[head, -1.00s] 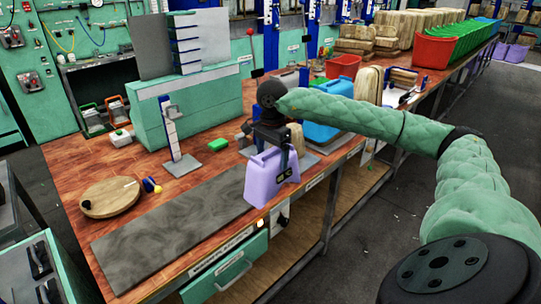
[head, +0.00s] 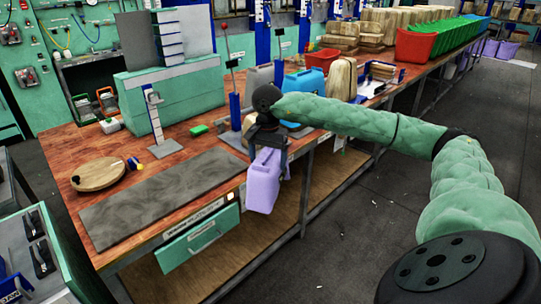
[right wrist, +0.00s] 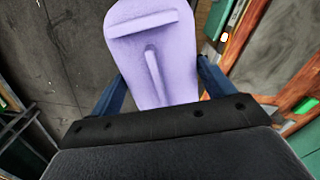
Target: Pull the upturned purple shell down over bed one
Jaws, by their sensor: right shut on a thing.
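The purple shell (head: 264,182) hangs below my right gripper (head: 266,146) in the head view, just in front of the bench's front edge. In the right wrist view the same shell (right wrist: 150,50) shows a ribbed face between the two blue fingers (right wrist: 160,95), and the gripper is shut on it. Behind the gripper stands a press with a blue post (head: 235,108) and a grey base. A beige block there is partly hidden by my arm. I cannot tell which station is bed one. My left gripper is not in view.
A blue shell (head: 305,88) stands close behind my right forearm. The bench holds a grey slab (head: 160,198), a round wooden board (head: 98,174) and a small gauge stand (head: 155,120). An open drawer (head: 198,238) juts out below. The floor right of the bench is clear.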

